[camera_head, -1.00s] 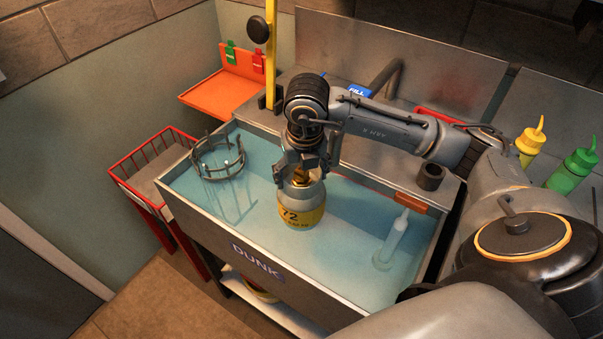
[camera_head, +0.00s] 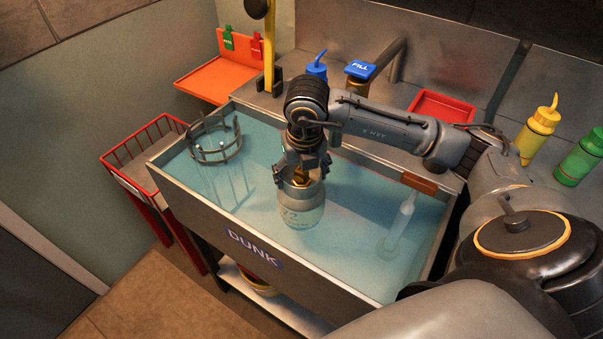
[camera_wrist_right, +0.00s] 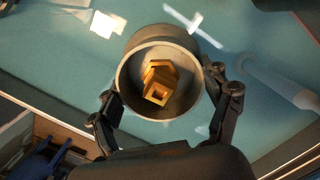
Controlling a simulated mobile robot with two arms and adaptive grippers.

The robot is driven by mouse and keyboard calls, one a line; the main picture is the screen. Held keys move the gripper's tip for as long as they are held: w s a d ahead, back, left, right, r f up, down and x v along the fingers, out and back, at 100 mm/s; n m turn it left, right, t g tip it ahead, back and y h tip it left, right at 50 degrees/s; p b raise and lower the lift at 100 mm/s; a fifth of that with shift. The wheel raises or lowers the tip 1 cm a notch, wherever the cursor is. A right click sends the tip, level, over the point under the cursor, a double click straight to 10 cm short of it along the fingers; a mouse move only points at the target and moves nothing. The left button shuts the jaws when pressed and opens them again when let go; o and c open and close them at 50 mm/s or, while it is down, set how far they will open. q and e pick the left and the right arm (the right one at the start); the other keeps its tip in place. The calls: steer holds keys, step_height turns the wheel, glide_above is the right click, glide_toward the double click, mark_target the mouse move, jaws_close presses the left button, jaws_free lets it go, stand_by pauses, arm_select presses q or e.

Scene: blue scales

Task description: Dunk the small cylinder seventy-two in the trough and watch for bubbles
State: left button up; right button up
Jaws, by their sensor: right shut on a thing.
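The small cylinder seventy-two (camera_head: 301,205) is upright in the trough (camera_head: 213,215), its lower body under the blue-green water and its printed 72 seen faintly through it. Its grey collar ring and brass valve (camera_wrist_right: 160,82) face up in the right wrist view. My right gripper (camera_head: 301,172) points straight down and is shut on the cylinder's top, one finger on each side of the collar. I cannot make out any bubbles in the water. My left gripper is not in view.
A ring-shaped metal cage (camera_head: 215,140) stands in the trough's left end. A clear syringe-like tube (camera_head: 398,228) is at the right end. Blue, yellow (camera_head: 539,130) and green bottles and a red tray (camera_head: 441,108) stand behind.

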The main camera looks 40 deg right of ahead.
steer(key=shift+s+f+b, duration=0.1)
steer(key=shift+f+b, duration=2.35)
steer(key=shift+f, duration=0.6)
steer(key=shift+f+b, duration=0.7)
steer(key=shift+f, duration=0.1)
steer(key=shift+s+a, duration=0.1)
steer(key=shift+a, duration=0.2)
steer(key=shift+r, duration=0.1)
